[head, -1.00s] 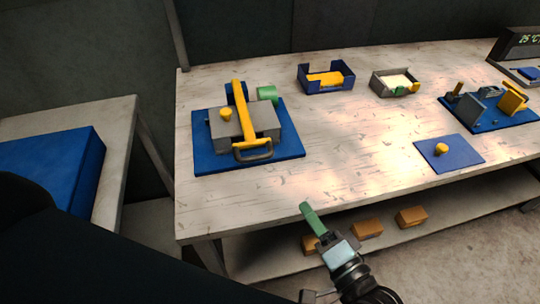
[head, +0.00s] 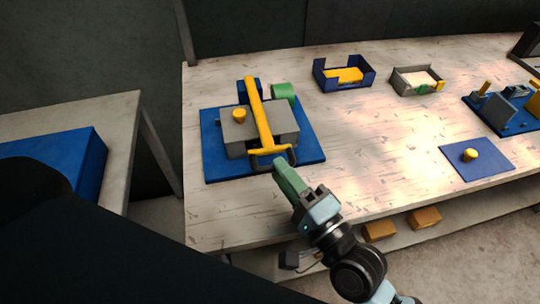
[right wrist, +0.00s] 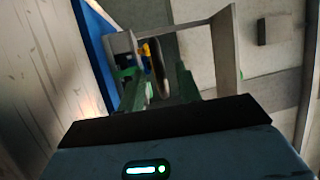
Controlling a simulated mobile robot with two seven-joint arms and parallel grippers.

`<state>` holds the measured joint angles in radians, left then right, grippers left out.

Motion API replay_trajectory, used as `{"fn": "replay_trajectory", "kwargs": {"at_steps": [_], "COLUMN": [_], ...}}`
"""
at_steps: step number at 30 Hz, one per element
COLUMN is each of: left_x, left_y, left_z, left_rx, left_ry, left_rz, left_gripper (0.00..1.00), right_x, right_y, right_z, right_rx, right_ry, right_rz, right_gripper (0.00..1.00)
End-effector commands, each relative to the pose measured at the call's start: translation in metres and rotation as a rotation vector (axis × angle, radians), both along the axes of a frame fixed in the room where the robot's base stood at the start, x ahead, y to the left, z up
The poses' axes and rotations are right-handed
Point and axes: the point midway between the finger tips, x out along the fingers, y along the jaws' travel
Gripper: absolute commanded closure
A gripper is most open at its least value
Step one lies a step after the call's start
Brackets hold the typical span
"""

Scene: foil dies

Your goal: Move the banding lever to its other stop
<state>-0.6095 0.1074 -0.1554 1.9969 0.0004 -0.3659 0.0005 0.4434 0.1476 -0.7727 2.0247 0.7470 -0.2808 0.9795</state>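The banding machine is a grey block (head: 284,122) on a blue base plate (head: 213,160) on the workbench. A long yellow lever (head: 260,112) with a crossbar at its front end lies over the block, pointing towards me. A dark grey loop handle (head: 292,157) sits at the front by the crossbar. My right gripper (head: 282,168) is at the front edge of the base plate, close to the crossbar and loop. In the right wrist view its green fingers (right wrist: 160,88) are apart, with a dark curved part between or just beyond them; contact cannot be told. My left gripper is out of view.
A blue tray (head: 330,84), a grey tray (head: 402,86) and a blue plate with a knob (head: 485,168) lie to the right. The bench between is clear.

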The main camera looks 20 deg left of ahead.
Motion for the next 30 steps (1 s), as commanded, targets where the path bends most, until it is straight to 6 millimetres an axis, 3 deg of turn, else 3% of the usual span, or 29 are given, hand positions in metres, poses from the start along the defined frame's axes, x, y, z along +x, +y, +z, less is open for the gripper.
{"fn": "replay_trajectory", "kwargs": {"at_steps": [9,20,28,30], "left_x": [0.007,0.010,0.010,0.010], "left_y": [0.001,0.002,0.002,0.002], "left_z": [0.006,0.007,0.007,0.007], "left_rx": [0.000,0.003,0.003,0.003], "left_ry": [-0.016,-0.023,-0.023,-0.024], "left_rz": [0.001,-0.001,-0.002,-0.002], "left_gripper": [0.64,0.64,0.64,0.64], "right_x": [0.021,0.024,0.024,0.024], "right_y": [0.032,0.036,0.036,0.036], "right_z": [0.007,0.007,0.008,0.008], "right_rx": [0.000,0.000,0.000,0.001], "right_ry": [-0.002,-0.001,-0.001,-0.002], "right_rz": [-0.001,-0.001,-0.001,-0.002], "right_gripper": [0.66,0.66,1.00,1.00]}}
